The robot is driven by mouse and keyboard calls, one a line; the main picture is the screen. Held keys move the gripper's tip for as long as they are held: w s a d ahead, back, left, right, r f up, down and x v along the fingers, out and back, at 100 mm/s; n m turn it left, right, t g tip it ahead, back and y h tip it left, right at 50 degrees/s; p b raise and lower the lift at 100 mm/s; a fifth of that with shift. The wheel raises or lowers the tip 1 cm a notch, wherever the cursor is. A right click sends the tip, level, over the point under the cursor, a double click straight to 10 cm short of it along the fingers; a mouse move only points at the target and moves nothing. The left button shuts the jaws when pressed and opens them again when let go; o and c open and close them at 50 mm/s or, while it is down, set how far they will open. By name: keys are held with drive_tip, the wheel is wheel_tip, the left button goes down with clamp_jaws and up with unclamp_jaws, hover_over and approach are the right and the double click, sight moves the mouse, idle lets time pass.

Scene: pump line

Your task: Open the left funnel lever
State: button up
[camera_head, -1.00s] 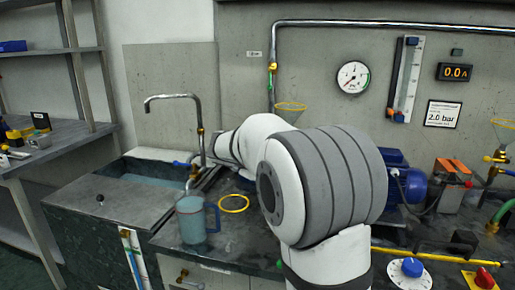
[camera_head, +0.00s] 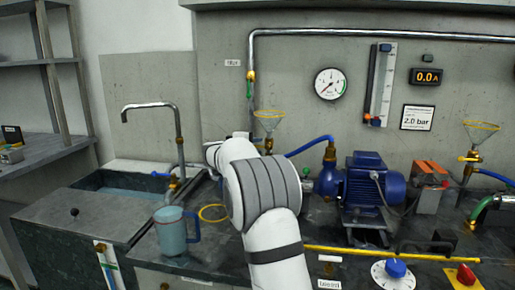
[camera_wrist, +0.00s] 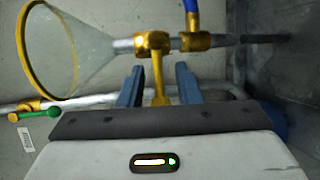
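The left funnel (camera_head: 268,122), clear with a yellow rim, stands against the back wall above the counter. It also shows large at the upper left of the wrist view (camera_wrist: 62,50). On its metal stem is a brass valve (camera_wrist: 152,40) with a brass-yellow lever (camera_wrist: 158,82) pointing toward my gripper. My gripper (camera_wrist: 160,82) is open, its two blue-grey fingers on either side of the lever, with gaps visible on both sides. In the head view my arm hides the gripper and the lever.
A blue hose (camera_head: 310,147) runs from the funnel line to the blue pump motor (camera_head: 372,188). A blue jug (camera_head: 172,232) and yellow ring (camera_head: 213,213) stand left of my arm, near the sink (camera_head: 120,188). The right funnel (camera_head: 480,132) stands at the far right.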

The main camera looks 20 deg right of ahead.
clamp_jaws()
idle(0.3)
drive_tip(key=shift+d, duration=0.1)
